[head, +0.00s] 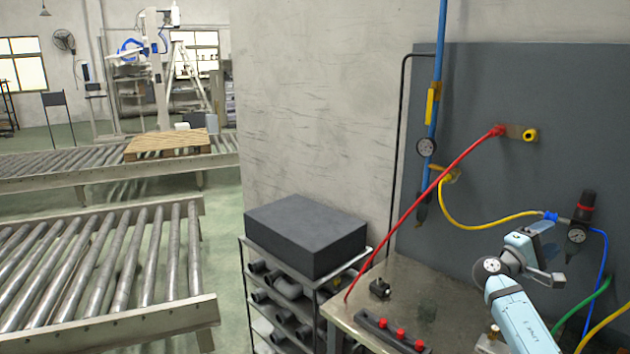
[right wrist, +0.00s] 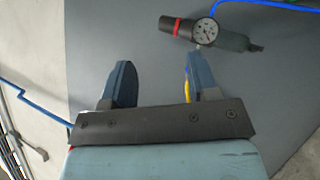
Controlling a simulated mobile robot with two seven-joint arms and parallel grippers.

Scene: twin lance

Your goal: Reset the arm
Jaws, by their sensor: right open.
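My right arm comes in from the lower right of the head view, and its gripper (head: 550,255) is raised in front of the dark wall panel (head: 500,100), above the right part of the bench. In the right wrist view the two blue fingers of the right gripper (right wrist: 160,75) stand well apart with nothing between them. A black regulator with a red ring and a gauge (right wrist: 205,31) shows beyond the fingers; in the head view the regulator (head: 584,215) is on the panel just right of the gripper. My left gripper is not in view.
A metal bench (head: 452,283) carries a black strip with red knobs (head: 390,334). A red hose (head: 430,190), a yellow hose (head: 485,226) and a green hose (head: 582,307) run near the panel. A rack with a black box (head: 305,235) and roller conveyors (head: 110,260) stand left.

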